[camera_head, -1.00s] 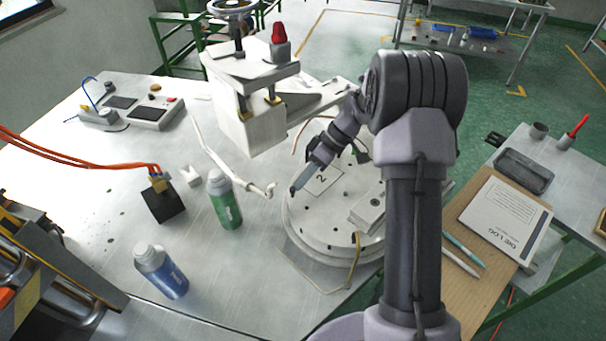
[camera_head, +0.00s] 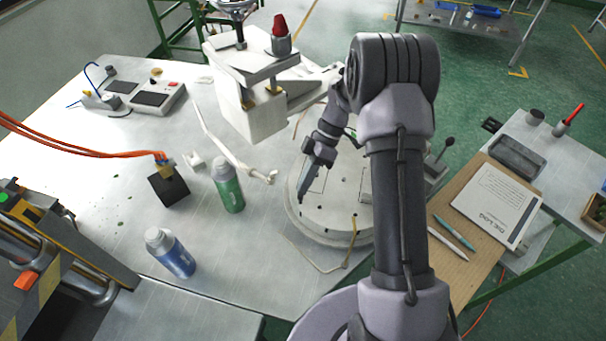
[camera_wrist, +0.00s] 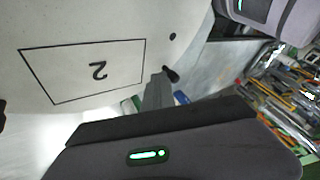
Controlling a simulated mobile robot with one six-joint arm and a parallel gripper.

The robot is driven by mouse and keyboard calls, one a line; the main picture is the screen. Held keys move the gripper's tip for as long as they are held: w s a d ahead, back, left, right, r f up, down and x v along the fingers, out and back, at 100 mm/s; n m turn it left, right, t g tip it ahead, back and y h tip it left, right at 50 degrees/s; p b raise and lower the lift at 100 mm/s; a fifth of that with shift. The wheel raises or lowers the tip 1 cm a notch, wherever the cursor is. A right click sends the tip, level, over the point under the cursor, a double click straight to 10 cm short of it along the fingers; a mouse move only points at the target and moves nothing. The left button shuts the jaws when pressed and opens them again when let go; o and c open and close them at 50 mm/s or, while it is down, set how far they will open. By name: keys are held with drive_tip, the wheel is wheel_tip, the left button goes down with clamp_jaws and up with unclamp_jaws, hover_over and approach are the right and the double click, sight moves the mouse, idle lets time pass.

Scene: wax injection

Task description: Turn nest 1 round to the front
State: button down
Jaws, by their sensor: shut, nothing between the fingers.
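The round pale turntable (camera_head: 335,228) sits on the bench, partly hidden behind my arm. The wrist view shows its plate (camera_wrist: 150,20) with a black-outlined rectangle marked "2" (camera_wrist: 98,70). No number 1 is visible. A black peg (camera_wrist: 171,73) stands at the plate's edge. My gripper (camera_head: 301,198) is shut and empty, pointing down at the left side of the plate. In the wrist view its fingers (camera_wrist: 158,90) are close beside the peg; I cannot tell whether they touch it.
The wax injector (camera_head: 255,95) stands behind the turntable, close to my arm. A green bottle (camera_head: 228,187), a blue bottle (camera_head: 171,254) and a black block (camera_head: 168,187) stand to the left. A log binder (camera_head: 497,203) and pens lie at right.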

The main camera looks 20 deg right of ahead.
sight(325, 224)
drive_tip(key=shift+s+d+r+n+g+h+p, duration=0.15)
drive_tip(key=shift+s+n+g+h+p, duration=0.2)
drive_tip(key=shift+s+n+p, duration=0.5)
drive_tip(key=shift+s+d+f+n+g+h+p, duration=0.15)
drive_tip(key=shift+s+n+g+h+p, duration=0.1)
drive_tip(key=shift+s+n+g+p, duration=0.5)
drive_tip(key=shift+s+d+t+p, duration=0.15)
drive_tip(key=shift+s+d+p, duration=0.1)
drive_tip(key=shift+s, duration=0.4)
drive_tip(key=shift+s+d+t+p, duration=0.15)
drive_tip(key=shift+s+d, duration=0.1)
drive_tip(key=shift+s, duration=0.35)
drive_tip(key=shift+s+d+p, duration=0.45)
drive_tip(key=shift+s+d, duration=0.45)
drive_tip(key=shift+s, duration=0.25)
drive_tip(key=shift+s+d+f, duration=0.1)
drive_tip(key=shift+s+d, duration=0.05)
drive_tip(key=shift+s, duration=0.05)
